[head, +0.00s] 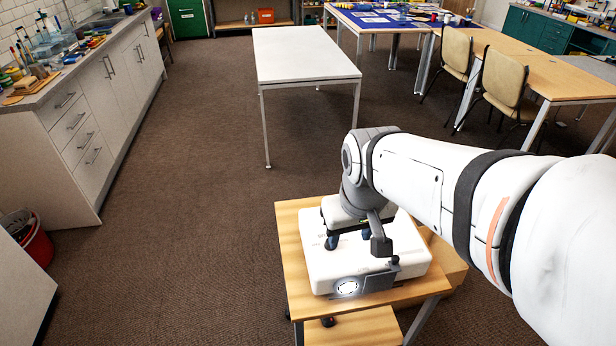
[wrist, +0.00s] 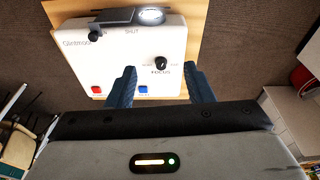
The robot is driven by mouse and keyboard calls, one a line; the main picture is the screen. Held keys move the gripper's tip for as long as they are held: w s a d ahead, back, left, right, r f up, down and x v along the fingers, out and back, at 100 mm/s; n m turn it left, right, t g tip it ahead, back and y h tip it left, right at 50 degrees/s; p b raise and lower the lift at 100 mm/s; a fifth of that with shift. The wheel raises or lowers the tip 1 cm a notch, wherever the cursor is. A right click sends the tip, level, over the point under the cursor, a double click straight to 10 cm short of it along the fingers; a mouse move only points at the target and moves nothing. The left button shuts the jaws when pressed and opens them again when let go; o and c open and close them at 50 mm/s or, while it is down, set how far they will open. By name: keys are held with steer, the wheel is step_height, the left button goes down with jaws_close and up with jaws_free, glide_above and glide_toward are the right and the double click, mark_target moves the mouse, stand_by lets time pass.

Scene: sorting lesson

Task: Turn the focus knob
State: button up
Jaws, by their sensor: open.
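A white projector (head: 318,268) sits on a small wooden stand, and it fills the top of the wrist view (wrist: 110,65). Its black focus knob (wrist: 161,63) stands on the top face above the label FOCUS. My gripper (wrist: 161,70) is open, with one dark blue finger on each side of the knob. Gaps show between both fingers and the knob, and I see no contact. In the head view my gripper (head: 349,239) is over the projector and the knob is hidden. The lit lens (head: 347,287) is at the projector's front, beside a grey cover.
Red (wrist: 97,89) and blue (wrist: 143,89) buttons lie on the projector's face near my left finger. The wooden stand (head: 292,235) has little bare room around the projector. A white table (head: 305,55) stands behind, and open carpet lies to the left.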

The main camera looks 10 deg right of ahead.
steer(key=w+f+n, duration=0.1)
steer(key=w+f, duration=0.1)
steer(key=w, duration=0.1)
steer(key=w+f+n+g, duration=0.1)
steer(key=w+f, duration=0.1)
steer(key=w, duration=0.2)
steer(key=w+f+n+g, duration=0.1)
steer(key=w+f, duration=0.2)
steer(key=w, duration=0.1)
steer(key=shift+n, duration=0.3)
steer(key=shift+w+f, duration=0.25)
step_height(320, 180, down, 8)
steer(key=shift+r+p, duration=0.1)
steer(key=shift+p, duration=0.2)
steer(key=c, duration=1)
steer(key=shift+m+b, duration=0.45)
steer(key=shift+m, duration=0.95)
